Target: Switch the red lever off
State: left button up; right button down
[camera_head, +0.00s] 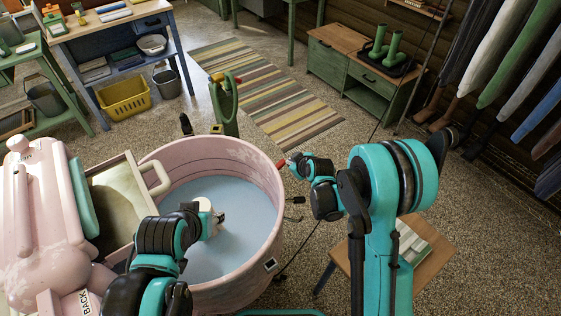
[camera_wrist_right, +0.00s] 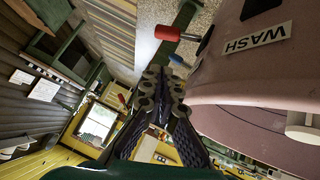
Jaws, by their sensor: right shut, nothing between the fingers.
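The red lever (camera_wrist_right: 167,33) sticks out from the pink washer tub (camera_wrist_right: 250,85), close to its WASH label, in the right wrist view. In the head view its red end (camera_head: 281,164) shows just outside the tub's right rim. My right gripper (camera_wrist_right: 162,76) is shut and empty, with its fingertips a short way from the red lever; I see no contact. It also shows in the head view (camera_head: 290,163), beside the rim. My left arm reaches over the tub; the fingers of my left gripper (camera_head: 212,219) are too unclear to read.
A blue-tipped lever (camera_wrist_right: 178,60) sits between the red lever and my right fingertips. The tub holds bluish water (camera_head: 235,195). A green post with a red handle (camera_head: 223,105) stands behind it. A small wooden table (camera_head: 425,270) is at right.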

aim_at(281, 162)
jog(key=shift+n, duration=0.4)
jog(key=f, duration=0.1)
jog(key=w+f, duration=0.1)
jog(key=a+f, duration=0.1)
jog(key=shift+w+a+f, duration=0.1)
jog(key=shift+w+f, duration=0.05)
jog(key=shift+f, duration=0.15)
jog(key=b+x, duration=0.3)
jog(key=x, duration=0.5)
jog(key=shift+w+a+f, duration=0.15)
jog(key=shift+w+f, duration=0.1)
jog(key=shift+f, duration=0.05)
jog(key=shift+w+a+f+b, duration=0.2)
jog(key=shift+w+f+b, duration=0.2)
jog(key=shift+w, duration=0.1)
jog(key=shift+d, duration=0.1)
